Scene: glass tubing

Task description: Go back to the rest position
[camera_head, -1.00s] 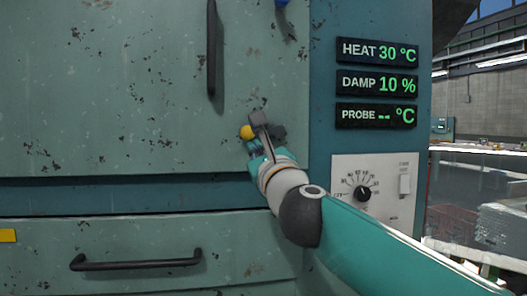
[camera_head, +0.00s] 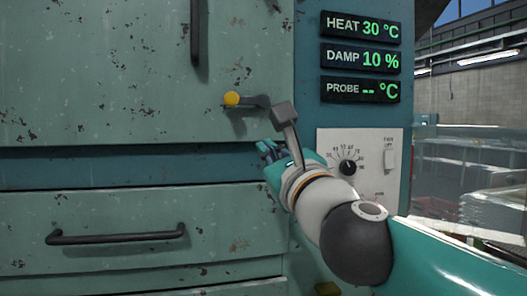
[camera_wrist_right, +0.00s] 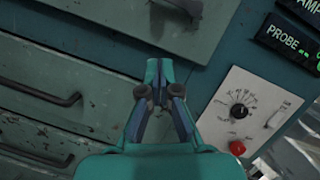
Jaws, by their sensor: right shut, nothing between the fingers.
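My right gripper (camera_head: 268,150) is in front of the teal cabinet, just below a dark lever with a yellow knob (camera_head: 232,98). It is apart from the lever. In the right wrist view my right gripper (camera_wrist_right: 159,66) has its fingertips together with nothing between them. The lever (camera_wrist_right: 178,10) shows blurred at the top of that view. My right arm comes in from the lower right. My left gripper is in neither view now.
The worn green cabinet door (camera_head: 100,70) has a vertical black handle (camera_head: 195,30). A drawer (camera_head: 120,205) with a black handle (camera_head: 115,235) is below. To the right are HEAT, DAMP and PROBE displays (camera_head: 360,58) and a white dial panel (camera_head: 345,140). Open hall lies at far right.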

